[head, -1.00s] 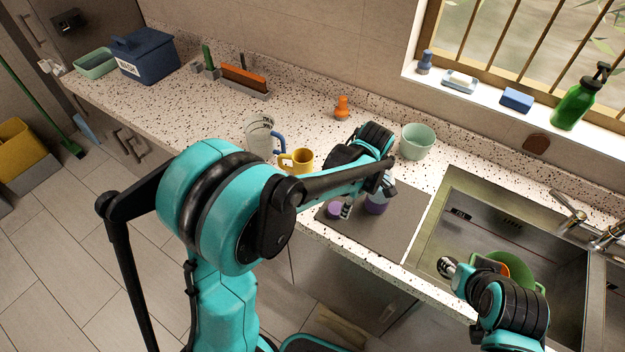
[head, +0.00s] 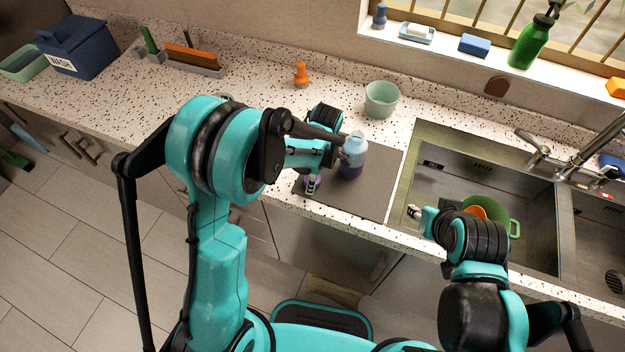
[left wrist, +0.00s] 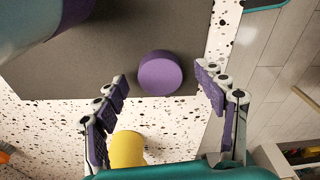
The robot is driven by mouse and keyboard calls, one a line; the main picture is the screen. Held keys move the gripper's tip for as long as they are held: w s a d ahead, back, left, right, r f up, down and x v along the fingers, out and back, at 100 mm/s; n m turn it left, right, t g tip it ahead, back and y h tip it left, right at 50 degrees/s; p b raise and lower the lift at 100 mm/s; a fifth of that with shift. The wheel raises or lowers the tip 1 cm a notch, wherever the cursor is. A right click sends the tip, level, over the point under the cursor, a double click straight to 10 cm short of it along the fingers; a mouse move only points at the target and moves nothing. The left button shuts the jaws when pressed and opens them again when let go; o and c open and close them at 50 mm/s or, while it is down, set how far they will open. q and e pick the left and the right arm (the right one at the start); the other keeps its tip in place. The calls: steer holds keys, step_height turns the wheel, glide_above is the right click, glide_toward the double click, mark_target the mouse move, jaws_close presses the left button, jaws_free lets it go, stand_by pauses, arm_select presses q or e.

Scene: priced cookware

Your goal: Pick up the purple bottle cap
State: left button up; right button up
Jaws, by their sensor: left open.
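The purple bottle cap (left wrist: 160,73) lies on the dark grey mat (left wrist: 120,45) near its edge. In the left wrist view it sits between and just ahead of the spread fingers of my left gripper (left wrist: 163,92), which is open and empty. In the head view my left gripper (head: 311,184) is over the mat's front left part and mostly hides the cap. A clear bottle with a purple lower part (head: 352,158) stands upright to its right. My right gripper (head: 415,212) is over the sink's left edge; its finger opening is too small to judge.
A yellow object (left wrist: 127,148) is close to the left gripper's left finger. A mint bowl (head: 382,98) and an orange object (head: 301,75) stand behind the mat. The sink (head: 440,165) holds a green colander (head: 512,226). The counter's front edge is close.

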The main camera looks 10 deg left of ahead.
arm_select(q)
steer(key=c, duration=0.9)
steer(key=shift+r, duration=0.1)
